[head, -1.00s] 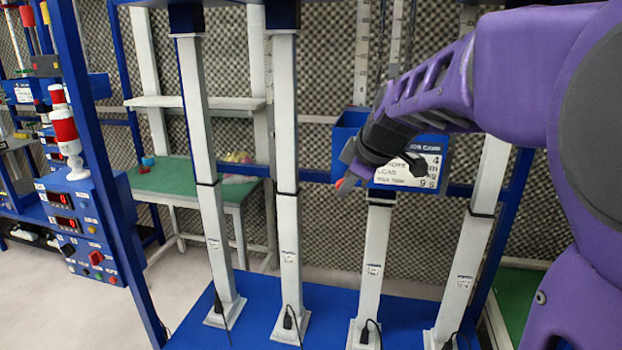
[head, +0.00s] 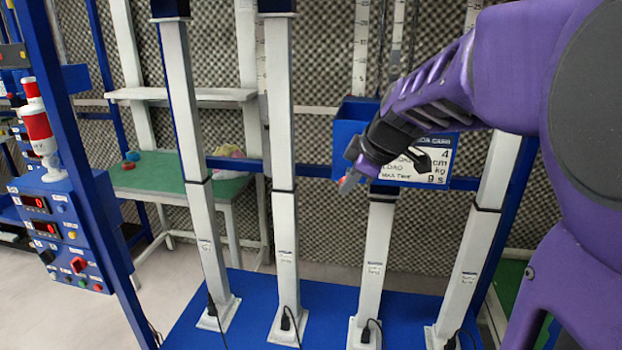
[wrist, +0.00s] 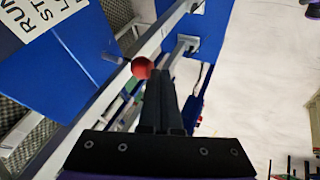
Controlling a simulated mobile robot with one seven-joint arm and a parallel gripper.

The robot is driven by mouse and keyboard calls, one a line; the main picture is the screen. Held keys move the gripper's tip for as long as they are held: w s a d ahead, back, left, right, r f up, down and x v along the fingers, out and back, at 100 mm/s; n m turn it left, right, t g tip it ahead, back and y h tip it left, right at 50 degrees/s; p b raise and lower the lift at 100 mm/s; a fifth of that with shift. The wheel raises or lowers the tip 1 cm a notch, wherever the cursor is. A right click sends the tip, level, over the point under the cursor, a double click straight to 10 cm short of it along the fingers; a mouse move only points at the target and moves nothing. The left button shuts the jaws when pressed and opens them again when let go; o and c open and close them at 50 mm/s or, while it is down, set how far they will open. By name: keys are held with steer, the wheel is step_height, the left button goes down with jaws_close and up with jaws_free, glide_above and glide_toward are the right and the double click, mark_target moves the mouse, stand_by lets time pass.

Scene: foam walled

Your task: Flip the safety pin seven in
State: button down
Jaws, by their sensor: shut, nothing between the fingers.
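A red ball knob (wrist: 142,68) on a thin dark stem shows in the wrist view, just left of my fingertips. I cannot tell whether the fingers touch it, and no number seven is readable, so I cannot confirm it is the safety pin. My gripper (wrist: 160,76) is shut and empty, its two dark fingers together. In the head view my gripper (head: 349,181) is in front of the blue card box (head: 345,135), near the top of a white post (head: 373,260).
A blue upright (head: 85,190) and a control panel with a red-and-white lamp (head: 38,130) are at left. A green-topped table (head: 150,180) stands behind.

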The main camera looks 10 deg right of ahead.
steer(key=w, duration=0.1)
steer(key=w+d+b, duration=0.1)
steer(key=shift+w+f, duration=0.15)
steer(key=shift+w, duration=0.2)
steer(key=shift+w+d, duration=0.1)
steer(key=shift+w, duration=0.25)
steer(key=shift+r, duration=0.2)
